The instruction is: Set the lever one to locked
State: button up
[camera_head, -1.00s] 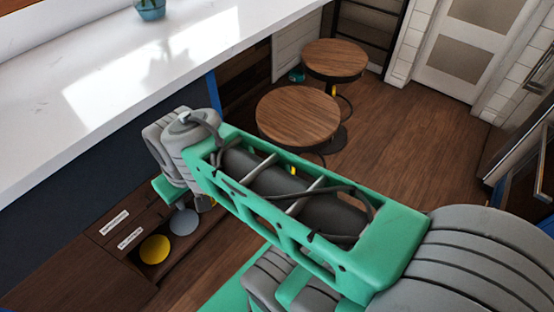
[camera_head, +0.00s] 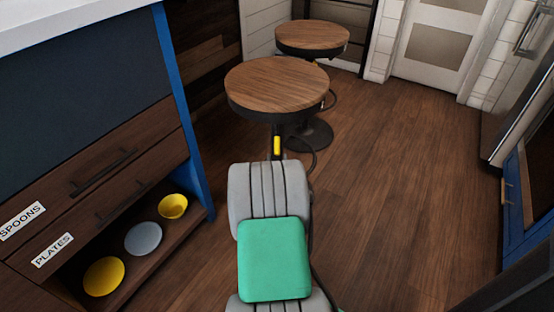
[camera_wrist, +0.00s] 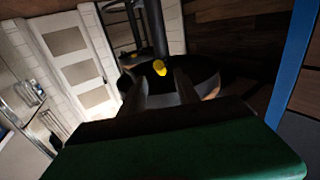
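Two round wooden stools on dark posts show in the head view, a near one (camera_head: 277,88) and a far one (camera_head: 312,37). A yellow-tipped lever (camera_head: 277,146) shows below the near seat; it also shows in the wrist view (camera_wrist: 160,67), in front of the dark seat underside. No label tells which lever is lever one, and its setting cannot be read. My gripper is hidden behind my arm in the head view. In the wrist view my gripper (camera_wrist: 166,86) has two grey fingers apart, empty, with the yellow tip just beyond them.
A cabinet at the left has drawers labelled SPOONS and PLATES (camera_head: 52,250) and a blue end panel (camera_head: 182,110). Its open shelf holds yellow and grey dishes (camera_head: 143,239). Open wooden floor (camera_head: 400,190) lies to the right, with a blue-framed oven (camera_head: 515,215) at the edge.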

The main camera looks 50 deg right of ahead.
aim_at(277, 148)
jog(key=shift+w+d+r, duration=0.2)
jog(key=shift+w+d, duration=0.05)
jog(key=shift+d, duration=0.05)
jog(key=x, duration=0.6)
jog(key=shift+w+d+b, duration=0.25)
jog(key=shift+w+b, duration=0.05)
jog(key=shift+b, duration=0.1)
jog(key=shift+c, duration=0.5)
grip_shut()
